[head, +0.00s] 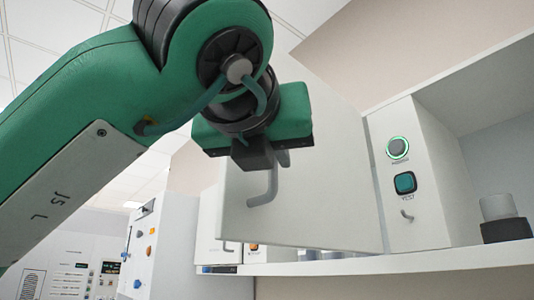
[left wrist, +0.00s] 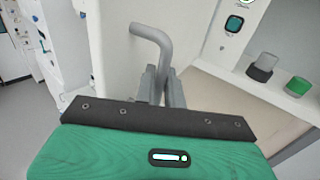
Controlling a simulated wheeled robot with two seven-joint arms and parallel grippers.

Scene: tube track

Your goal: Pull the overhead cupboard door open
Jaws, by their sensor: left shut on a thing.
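The overhead cupboard door (head: 330,160) is a pale panel. It stands swung out, with its hinge side by the button panel and its free edge at the left. A grey bent bar handle (head: 264,190) is on it. My left gripper (head: 270,160) is shut on the handle's upper part in the head view. In the left wrist view the fingers (left wrist: 165,88) close around the handle (left wrist: 152,36), and the door (left wrist: 120,60) fills the area behind. The exact finger contact is partly hidden. My right gripper is in neither view.
A panel with a green-ringed button (head: 398,147) and a teal button (head: 405,183) stands right of the door. A grey-and-black cylinder (head: 502,218) sits on the white shelf (head: 400,262). A white cabinet with knobs (head: 160,245) stands at the left.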

